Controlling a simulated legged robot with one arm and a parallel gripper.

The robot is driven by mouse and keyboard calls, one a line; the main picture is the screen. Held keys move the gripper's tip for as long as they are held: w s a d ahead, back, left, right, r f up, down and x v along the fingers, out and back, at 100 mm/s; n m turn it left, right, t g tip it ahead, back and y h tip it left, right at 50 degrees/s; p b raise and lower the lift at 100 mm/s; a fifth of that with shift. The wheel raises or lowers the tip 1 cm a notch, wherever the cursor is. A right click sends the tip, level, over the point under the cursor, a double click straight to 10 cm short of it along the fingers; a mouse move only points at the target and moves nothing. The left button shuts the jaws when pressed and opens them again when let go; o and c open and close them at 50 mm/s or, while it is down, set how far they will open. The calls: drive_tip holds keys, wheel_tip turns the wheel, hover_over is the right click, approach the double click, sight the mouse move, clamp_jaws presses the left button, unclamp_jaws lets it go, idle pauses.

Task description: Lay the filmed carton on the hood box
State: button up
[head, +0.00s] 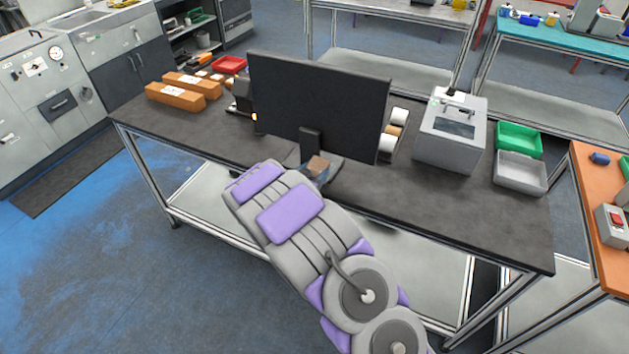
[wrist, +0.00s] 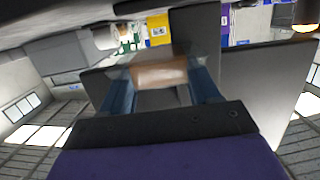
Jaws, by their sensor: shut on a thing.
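My gripper (head: 314,172) is shut on a small brown carton (head: 319,164), held low in front of the monitor stand. In the wrist view, the blue fingers of my gripper (wrist: 162,82) sit on either side of the carton (wrist: 160,73), whose pale face looks blurred or glossy. I cannot tell whether the carton touches anything else. The hood box appears to be the grey box (head: 435,152) with a dark window on its front, standing on the table to the right of the monitor, apart from my gripper.
A large black monitor (head: 320,103) stands on the dark table (head: 440,206) between my gripper and the back. White rolls (head: 399,116) lie beside it. Green (head: 519,139) and grey (head: 520,172) bins are at the right. Long brown boxes (head: 175,97) lie far left. The front-right tabletop is clear.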

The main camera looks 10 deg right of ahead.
drive_tip(key=shift+a+f, duration=0.1)
drive_tip(key=shift+f, duration=0.3)
drive_tip(key=shift+d+f+b, duration=0.15)
drive_tip(key=shift+f+b, duration=0.15)
drive_tip(key=shift+f, duration=0.35)
drive_tip(key=shift+d+f+b, duration=0.15)
drive_tip(key=shift+f+b, duration=0.15)
drive_tip(key=shift+f, duration=0.3)
drive_tip(key=shift+d+f, duration=0.2)
drive_tip(key=shift+d, duration=0.05)
drive_tip(key=shift+d+r, duration=0.15)
drive_tip(key=shift+d, duration=0.05)
drive_tip(key=shift+a+f, duration=0.45)
drive_tip(key=shift+a, duration=0.2)
drive_tip(key=o, duration=0.9)
drive_tip(key=shift+d, duration=0.15)
drive_tip(key=o, duration=0.3)
drive_tip(key=shift+d, duration=0.35)
drive_tip(key=shift+o, duration=0.2)
drive_tip(key=shift+a+r, duration=0.1)
drive_tip(key=shift+a, duration=0.1)
